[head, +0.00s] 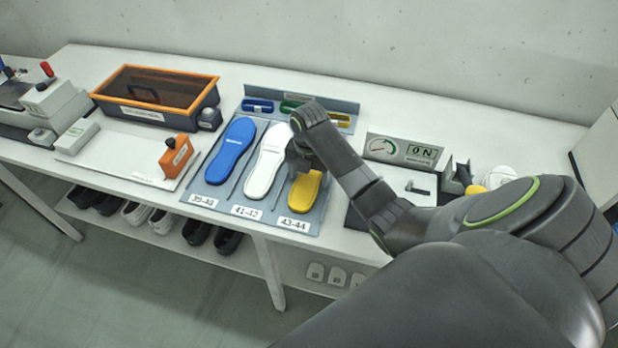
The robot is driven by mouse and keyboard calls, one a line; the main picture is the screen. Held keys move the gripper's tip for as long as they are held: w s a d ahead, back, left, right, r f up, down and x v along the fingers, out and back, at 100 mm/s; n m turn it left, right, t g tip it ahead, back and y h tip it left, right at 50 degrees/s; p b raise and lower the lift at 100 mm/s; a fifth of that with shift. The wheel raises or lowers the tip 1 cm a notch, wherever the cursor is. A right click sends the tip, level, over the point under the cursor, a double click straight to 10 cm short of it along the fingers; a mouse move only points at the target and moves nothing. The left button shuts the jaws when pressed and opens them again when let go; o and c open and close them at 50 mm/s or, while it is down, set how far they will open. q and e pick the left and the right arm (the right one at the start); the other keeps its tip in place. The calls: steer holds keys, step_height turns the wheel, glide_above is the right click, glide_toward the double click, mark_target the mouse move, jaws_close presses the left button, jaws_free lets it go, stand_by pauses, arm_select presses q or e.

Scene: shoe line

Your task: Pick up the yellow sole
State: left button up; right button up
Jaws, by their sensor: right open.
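The yellow sole (304,190) lies in the rightmost slot of the grey sole tray (212,197), above the label 43-44. Its upper part is hidden behind my right gripper and arm. My right gripper (300,165) is over the upper part of the yellow sole, pointing down. It is open; whether it touches the sole cannot be told. A white sole (266,160) lies in the middle slot and a blue sole (231,150) in the left slot. My left gripper is not in view.
An orange-rimmed dark box (158,91) and an orange block (176,156) stand left of the tray. Several shoes sit on the shelf below. The white table's (350,244) front edge runs just below the tray.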

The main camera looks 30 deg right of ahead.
steer(key=c, duration=0.9)
